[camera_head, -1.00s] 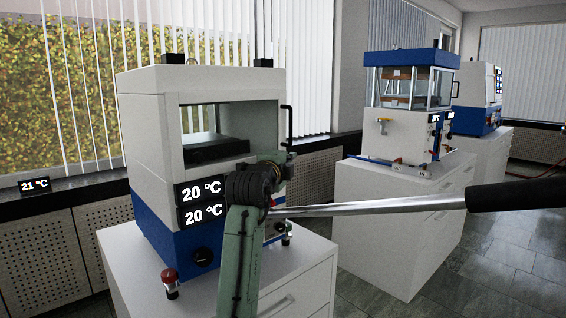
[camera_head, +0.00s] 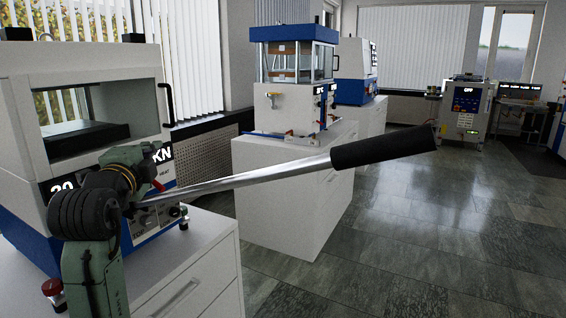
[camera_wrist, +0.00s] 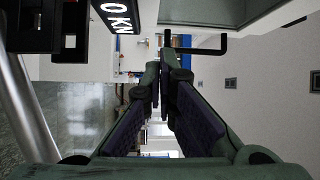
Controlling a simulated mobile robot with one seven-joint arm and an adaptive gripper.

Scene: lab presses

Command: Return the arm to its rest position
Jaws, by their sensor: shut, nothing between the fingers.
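My green arm with dark joints (camera_head: 90,275) rises at the lower left of the head view, in front of the near press (camera_head: 150,57). The fingers of my gripper cannot be made out there. In the wrist view my gripper (camera_wrist: 160,72) points up the picture, shut with nothing held. A steel lever (camera_head: 240,178) with a black grip (camera_head: 385,147) runs from behind my arm to the right, tilted upward. A steel rod also shows at the left of the wrist view (camera_wrist: 22,110), apart from the fingers.
A black handle (camera_wrist: 195,49) lies just beyond the fingertips in the wrist view; contact cannot be told. The press stands on a white cabinet (camera_head: 205,265). A second press (camera_head: 295,65) stands behind on another cabinet (camera_head: 285,195). The floor (camera_head: 400,230) at right is clear.

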